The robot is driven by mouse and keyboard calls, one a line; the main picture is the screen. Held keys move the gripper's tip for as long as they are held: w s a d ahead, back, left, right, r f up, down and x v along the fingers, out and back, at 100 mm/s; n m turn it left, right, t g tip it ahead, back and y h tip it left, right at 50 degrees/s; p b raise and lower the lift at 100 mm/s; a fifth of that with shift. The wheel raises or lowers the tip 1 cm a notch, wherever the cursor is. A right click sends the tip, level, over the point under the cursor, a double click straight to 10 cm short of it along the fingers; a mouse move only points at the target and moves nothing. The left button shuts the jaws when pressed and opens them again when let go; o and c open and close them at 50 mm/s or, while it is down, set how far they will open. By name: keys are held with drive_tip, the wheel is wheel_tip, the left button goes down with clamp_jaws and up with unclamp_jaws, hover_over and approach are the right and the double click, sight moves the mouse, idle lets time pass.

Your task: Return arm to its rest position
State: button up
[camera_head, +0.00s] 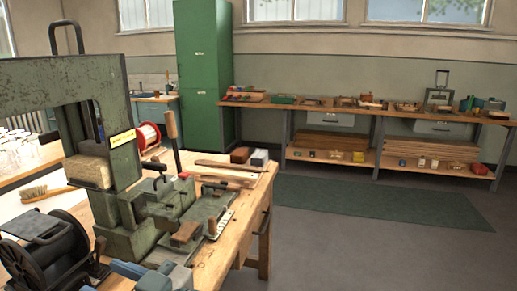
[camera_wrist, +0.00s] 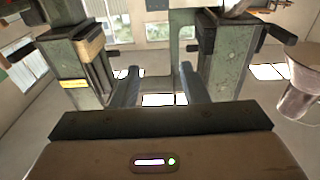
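My gripper (camera_wrist: 161,68) shows in the wrist view as two grey-blue fingers reaching away from a tan housing with a black bar. The fingers stand apart and nothing shows between them, only the bright background. The housing carries a white light strip and a green light. The head view does not show my gripper, so its place over the bench cannot be told from there. Worn green machine posts stand left (camera_wrist: 72,65) and right (camera_wrist: 228,60) of the fingers in the wrist view.
The green tufting machine (camera_head: 110,150) stands on the wooden bench (camera_head: 235,215) at left. A red-rimmed spool (camera_head: 147,136) and a brush (camera_head: 48,190) lie near it. A green cabinet (camera_head: 203,70) and shelves (camera_head: 330,165) line the back. The floor (camera_head: 380,250) at right is clear.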

drive_tip(key=w+d+r+m+t+h+p, duration=0.1)
drive_tip(key=w+d+m+t+h+p, duration=0.65)
drive_tip(key=w+d+h, duration=0.9)
drive_tip(key=s+d+m+g+p, duration=0.4)
drive_tip(key=d+m+g+p, duration=0.15)
drive_tip(key=d, duration=0.75)
drive_tip(key=s+d+r+m+g+h+p, duration=0.1)
drive_tip(key=s+d+g+p, duration=0.3)
drive_tip(key=s, duration=0.5)
drive_tip(key=shift+d+m+g+p, duration=0.35)
drive_tip(key=shift+d+g, duration=0.15)
drive_tip(key=shift+d, duration=0.65)
